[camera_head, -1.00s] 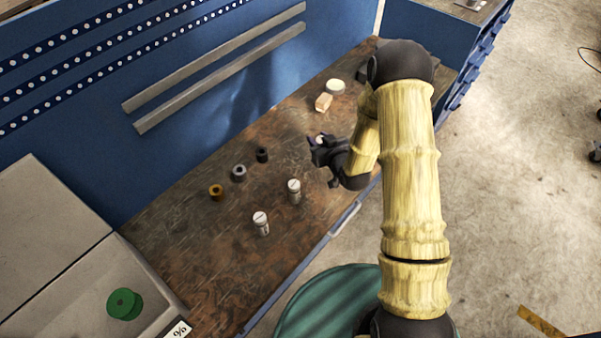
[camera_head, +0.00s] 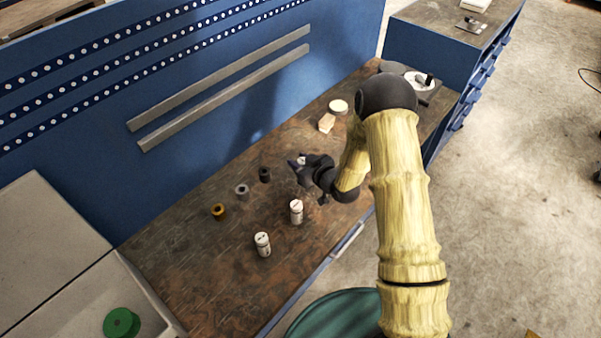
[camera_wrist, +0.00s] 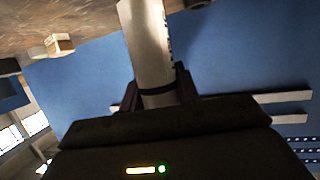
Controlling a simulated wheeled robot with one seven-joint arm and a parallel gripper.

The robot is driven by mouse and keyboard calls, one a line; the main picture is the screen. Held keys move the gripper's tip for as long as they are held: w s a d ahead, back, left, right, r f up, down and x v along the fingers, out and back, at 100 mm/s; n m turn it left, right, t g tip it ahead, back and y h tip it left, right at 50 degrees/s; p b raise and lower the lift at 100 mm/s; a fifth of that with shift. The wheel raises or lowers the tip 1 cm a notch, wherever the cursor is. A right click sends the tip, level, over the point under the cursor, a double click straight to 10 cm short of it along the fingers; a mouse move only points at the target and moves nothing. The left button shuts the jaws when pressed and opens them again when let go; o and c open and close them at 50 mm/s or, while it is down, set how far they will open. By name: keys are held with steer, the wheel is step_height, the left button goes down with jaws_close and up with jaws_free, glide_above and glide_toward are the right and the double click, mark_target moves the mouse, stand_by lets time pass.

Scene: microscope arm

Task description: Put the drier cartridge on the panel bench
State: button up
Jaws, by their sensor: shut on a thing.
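My gripper (camera_head: 299,163) is shut on a white cylinder, which I take to be the drier cartridge (camera_wrist: 148,45). In the wrist view the cartridge stands out from between the fingers and runs out of the frame, with dark marks along one side. In the head view only a small pale bit of it shows at the fingertips. The gripper is over the wooden top of the panel bench (camera_head: 215,290), in front of the blue panel (camera_head: 225,120). I cannot tell whether the cartridge touches the bench.
Two white labelled cylinders (camera_head: 296,211) (camera_head: 262,244) stand nearer the front edge. Black (camera_head: 264,174), grey (camera_head: 242,191) and orange-brown (camera_head: 218,211) rings lie left of the gripper. A wooden block (camera_head: 327,123) and pale round piece (camera_head: 338,106) lie behind. A green disc (camera_head: 121,323) is bottom left.

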steer(key=shift+f, duration=0.65)
steer(key=shift+f+p, duration=0.65)
steer(key=shift+f, duration=1.4)
steer(key=shift+f, duration=0.2)
steer(key=o, duration=1)
steer(key=shift+c, duration=0.2)
steer(key=shift+r, duration=0.2)
